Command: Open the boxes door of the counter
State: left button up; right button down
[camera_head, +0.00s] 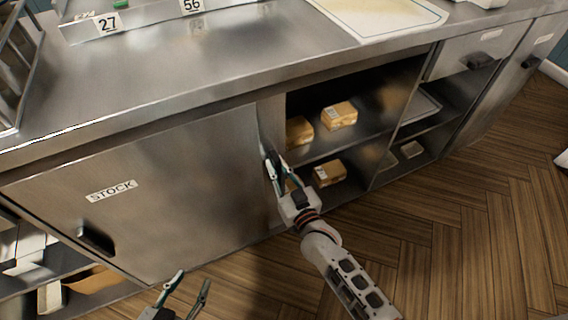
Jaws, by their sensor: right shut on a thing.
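The steel counter (180,90) has a sliding front. A narrow strip of a door panel (270,115), which looks like the boxes door, shows at the right edge of the STOCK door (180,190). To its right the compartment stands open, with several tan boxes (339,115) on its shelves. My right gripper (271,165) is shut at this strip, on what seems to be the door's handle; the gripper hides the grip itself. My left gripper (190,290) is open and empty at the bottom, in front of the counter and apart from it.
The STOCK door has a dark handle (96,240). Open shelving with items shows at the lower left. Drawers with dark handles (480,61) are at the right. A pale tray (385,15) lies on the counter top. The wooden floor (460,240) at the right is clear.

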jog(key=c, duration=2)
grip_release()
pick_arm(q)
jog(key=shift+w, duration=0.1)
pick_arm(e)
jog(key=shift+o, duration=0.2)
pick_arm(q)
jog(key=shift+w+a, duration=0.1)
pick_arm(e)
jog(key=v, duration=1.2)
pick_arm(q)
jog(key=shift+n, duration=0.4)
jog(key=r+p, duration=0.2)
jog(key=p, duration=0.3)
jog(key=s+r+p, duration=0.1)
jog(key=r+p, duration=0.2)
jog(key=p, duration=0.3)
jog(key=shift+s+d+r, duration=0.2)
pick_arm(e)
jog(key=s+d+g+h, duration=0.1)
jog(key=s+d+g, duration=0.2)
jog(key=s+d, duration=0.3)
jog(key=s+d+g+h, duration=0.2)
jog(key=s+d, duration=0.5)
jog(key=s, duration=0.5)
jog(key=shift+s+g+h, duration=0.3)
jog(key=shift+s+g, duration=0.1)
jog(key=shift+g, duration=0.4)
